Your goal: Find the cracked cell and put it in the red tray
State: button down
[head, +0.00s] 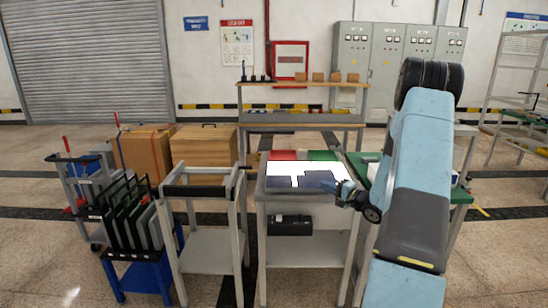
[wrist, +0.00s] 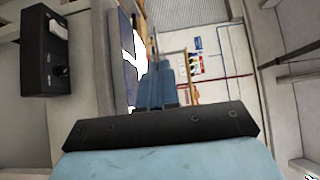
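Dark blue cells (head: 318,180) lie on a white lit panel (head: 297,168) on the middle table. From here I cannot tell which cell is cracked. The red tray (head: 283,155) is at the back left of that tabletop. My gripper (head: 338,188) is over the right front edge of the table, beside the cells. In the wrist view my gripper's blue fingers (wrist: 156,85) lie close together, with nothing seen between them. A dark cell (wrist: 129,72) and part of the white panel show to their left.
A green tray (head: 322,155) is beside the red one. A black box (head: 290,225) hangs under the table's front. A grey cart (head: 203,192) stands close on the left, with a blue rack of dark panels (head: 135,225) beyond it. A wooden bench (head: 300,120) stands behind.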

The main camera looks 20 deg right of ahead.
aim_at(283, 157)
jog(key=i, duration=1.7)
jog(key=z, duration=0.1)
